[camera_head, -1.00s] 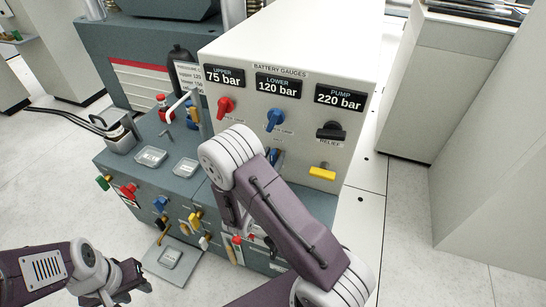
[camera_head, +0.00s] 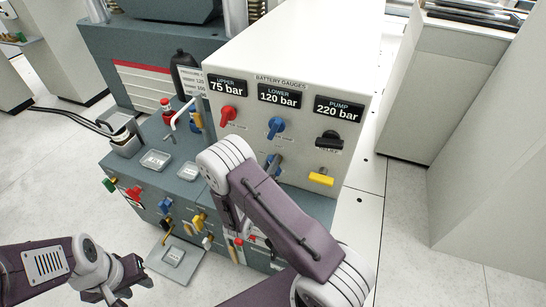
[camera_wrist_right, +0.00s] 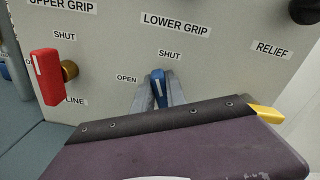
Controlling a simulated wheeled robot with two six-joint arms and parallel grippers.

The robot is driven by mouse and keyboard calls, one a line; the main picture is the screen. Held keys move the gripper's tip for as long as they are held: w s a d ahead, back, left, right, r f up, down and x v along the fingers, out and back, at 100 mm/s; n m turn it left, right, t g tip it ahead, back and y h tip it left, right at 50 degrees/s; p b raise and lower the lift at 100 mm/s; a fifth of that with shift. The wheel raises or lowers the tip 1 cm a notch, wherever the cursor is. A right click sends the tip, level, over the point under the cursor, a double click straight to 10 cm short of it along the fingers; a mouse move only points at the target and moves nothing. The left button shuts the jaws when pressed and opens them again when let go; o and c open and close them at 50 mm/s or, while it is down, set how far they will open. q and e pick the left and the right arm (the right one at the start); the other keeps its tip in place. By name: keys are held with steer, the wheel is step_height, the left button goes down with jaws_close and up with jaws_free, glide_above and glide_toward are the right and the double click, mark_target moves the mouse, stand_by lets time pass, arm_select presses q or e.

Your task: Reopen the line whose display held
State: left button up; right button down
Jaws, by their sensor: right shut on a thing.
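On the white gauge panel (camera_head: 351,73), the displays read upper 75 bar (camera_head: 226,86), lower 120 bar (camera_head: 279,96) and pump 220 bar (camera_head: 339,109). In the wrist view, my right gripper (camera_wrist_right: 158,92) is shut on the blue lower line handle (camera_wrist_right: 158,84), which stands nearly upright under its SHUT label; OPEN is to its left. The red upper line handle (camera_wrist_right: 46,77) stands upright to the left, free; my arm hides it in the head view. My left gripper (camera_head: 127,284) is low at the left, apparently open and empty.
A yellow handle (camera_head: 321,178) is right of my right gripper.

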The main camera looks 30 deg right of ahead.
steer(key=n+p, duration=0.1)
steer(key=n, duration=0.1)
steer(key=n+p, duration=0.1)
steer(key=shift+w+a+n, duration=0.2)
steer(key=shift+n, duration=0.2)
steer(key=n+p, duration=0.2)
steer(key=shift+w+a+f+n, duration=0.1)
steer(key=shift+f+n, duration=0.15)
steer(key=shift+n, duration=0.05)
steer(key=n, duration=0.1)
steer(key=n+p, duration=0.1)
steer(key=n, duration=0.1)
steer(key=shift+w+f, duration=0.1)
steer(key=shift+f, duration=0.25)
steer(key=shift+a+f+n+p, duration=0.1)
steer(key=shift+f+n+p, duration=0.1)
steer(key=shift+n, duration=0.65)
steer(key=shift+f+n+p, duration=0.1)
steer(key=shift+n+p, duration=0.05)
steer(key=shift+n, duration=0.7)
steer(key=shift+f+n, duration=0.1)
steer(key=shift+n, duration=0.2)
steer(key=c, duration=1.4)
jaws_free()
steer(key=shift+o, duration=0.2)
